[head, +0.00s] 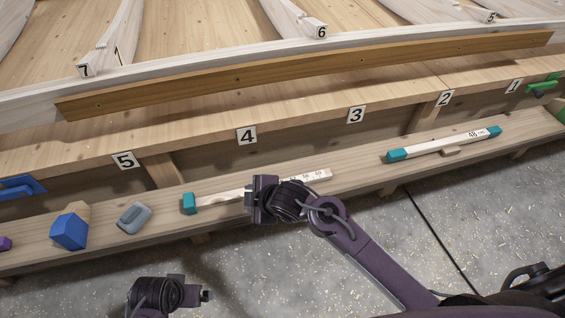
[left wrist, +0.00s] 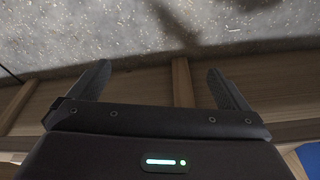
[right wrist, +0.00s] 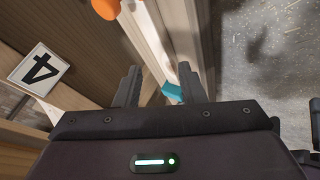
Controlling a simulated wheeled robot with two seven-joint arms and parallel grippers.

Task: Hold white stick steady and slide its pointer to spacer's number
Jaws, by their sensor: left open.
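The white stick (head: 225,197) with a teal end (head: 189,203) and printed numbers lies along the ledge. My right gripper (head: 252,195) is at its middle and hides part of it. In the right wrist view the teal end (right wrist: 172,92) shows between the fingers (right wrist: 160,72), which stand apart; I cannot tell whether they press on the stick. An orange piece (right wrist: 105,8), possibly the pointer, shows at the top edge there. The spacer (head: 445,145), white with teal ends and marked "48 cm", lies further right. My left gripper (head: 207,296) is open and empty, also in its wrist view (left wrist: 160,70).
On the ledge (head: 350,178), left of the stick, are a grey rounded block (head: 134,216), a blue block (head: 69,231) and a purple piece (head: 5,243). Number signs, such as 4 (head: 246,135), line the wall behind. A long brown board (head: 300,75) lies above.

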